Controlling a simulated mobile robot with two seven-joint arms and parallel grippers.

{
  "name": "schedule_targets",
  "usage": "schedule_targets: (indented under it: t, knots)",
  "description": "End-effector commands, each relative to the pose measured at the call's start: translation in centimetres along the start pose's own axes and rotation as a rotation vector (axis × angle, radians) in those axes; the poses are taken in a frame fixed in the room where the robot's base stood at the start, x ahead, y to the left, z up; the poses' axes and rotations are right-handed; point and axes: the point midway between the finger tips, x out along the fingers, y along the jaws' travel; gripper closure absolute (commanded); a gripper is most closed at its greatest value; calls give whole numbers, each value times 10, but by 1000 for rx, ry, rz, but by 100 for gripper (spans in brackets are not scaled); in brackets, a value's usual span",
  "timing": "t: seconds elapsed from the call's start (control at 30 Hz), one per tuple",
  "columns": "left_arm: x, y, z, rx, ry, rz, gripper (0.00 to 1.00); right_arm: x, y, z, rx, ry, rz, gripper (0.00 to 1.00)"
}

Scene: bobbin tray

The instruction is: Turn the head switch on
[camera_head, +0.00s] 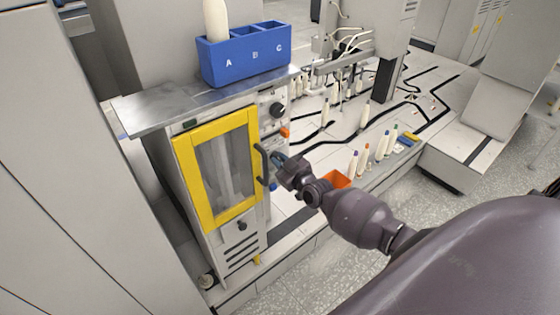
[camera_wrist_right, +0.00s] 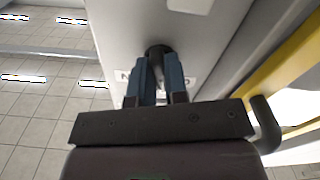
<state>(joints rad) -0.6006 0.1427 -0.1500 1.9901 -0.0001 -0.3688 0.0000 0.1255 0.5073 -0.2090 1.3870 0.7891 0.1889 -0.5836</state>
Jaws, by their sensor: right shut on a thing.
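The head switch appears to be the dark knob (camera_wrist_right: 158,50) on the grey panel in the right wrist view. My right gripper (camera_wrist_right: 163,70) has its two blue fingers shut on this knob, and the fingers partly cover it. In the head view my right gripper (camera_head: 279,160) reaches the panel just right of the yellow-framed door, and the knob is hidden there. A white label (camera_wrist_right: 121,75) beside the knob is mostly covered, so its text and the switch's setting cannot be read. My left gripper is not in view.
The dark door handle (camera_head: 261,164) stands close beside my right gripper. A black dial (camera_head: 277,109) and an orange part (camera_head: 285,132) sit above it. A blue bin (camera_head: 245,68) with a bobbin stands on top. Several bobbins and an orange tray (camera_head: 337,180) are at right.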

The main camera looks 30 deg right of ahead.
Motion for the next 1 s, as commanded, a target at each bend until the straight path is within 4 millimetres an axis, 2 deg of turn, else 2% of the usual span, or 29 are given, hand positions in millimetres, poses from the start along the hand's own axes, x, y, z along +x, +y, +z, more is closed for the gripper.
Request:
schedule_targets:
  t: [0.7, 1.0]
  knots:
    - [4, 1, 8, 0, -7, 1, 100, -1, 0, 2, 677, -1, 1, 100]
    - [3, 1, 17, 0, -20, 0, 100, -1, 0, 2, 896, -2, 0, 100]
